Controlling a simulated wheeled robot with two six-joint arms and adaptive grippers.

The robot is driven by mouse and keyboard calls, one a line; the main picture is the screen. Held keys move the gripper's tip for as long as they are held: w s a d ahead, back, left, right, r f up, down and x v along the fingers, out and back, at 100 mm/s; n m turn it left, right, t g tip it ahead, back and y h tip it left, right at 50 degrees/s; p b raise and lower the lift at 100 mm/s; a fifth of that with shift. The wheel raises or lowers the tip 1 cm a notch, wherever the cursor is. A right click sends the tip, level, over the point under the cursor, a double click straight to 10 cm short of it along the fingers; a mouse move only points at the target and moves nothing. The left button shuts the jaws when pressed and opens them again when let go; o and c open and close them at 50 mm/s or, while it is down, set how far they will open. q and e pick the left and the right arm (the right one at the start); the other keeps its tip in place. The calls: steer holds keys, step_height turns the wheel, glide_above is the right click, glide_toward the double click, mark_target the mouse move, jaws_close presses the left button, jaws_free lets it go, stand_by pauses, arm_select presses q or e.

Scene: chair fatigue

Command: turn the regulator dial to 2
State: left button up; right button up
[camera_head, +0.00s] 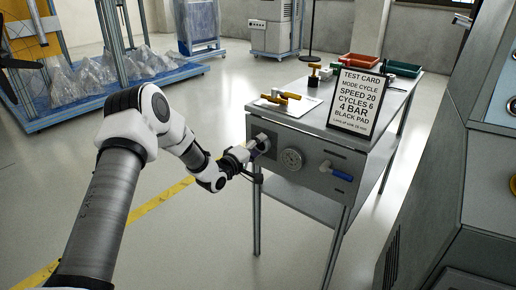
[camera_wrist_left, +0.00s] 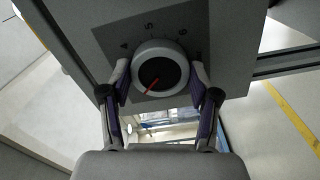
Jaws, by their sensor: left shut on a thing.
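The regulator dial (camera_wrist_left: 158,68) is a round light knob with a dark face on the front panel of a grey bench cabinet (camera_head: 330,155). The numbers 4, 5 and 6 show above it in the left wrist view. Its red pointer line runs to the lower left of the face; the mark it points to is not visible. My left gripper (camera_wrist_left: 160,78) is shut on the dial, one finger on each side. In the head view the left gripper (camera_head: 258,146) reaches the panel's left part and mostly covers the dial. My right gripper is not in view.
A round gauge (camera_head: 292,159) and a blue-handled valve (camera_head: 342,175) sit right of the dial. A test card (camera_head: 359,100) stands on the bench top near yellow-handled parts (camera_head: 286,96). Red (camera_head: 360,61) and green (camera_head: 402,69) trays are behind. A grey machine fills the right side.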

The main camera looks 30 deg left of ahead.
arm_select(q)
steer(key=shift+n, duration=0.5)
steer(key=o, duration=1.2)
steer(key=shift+c, duration=0.2)
steer(key=s, duration=1.2)
steer(key=shift+a, duration=0.45)
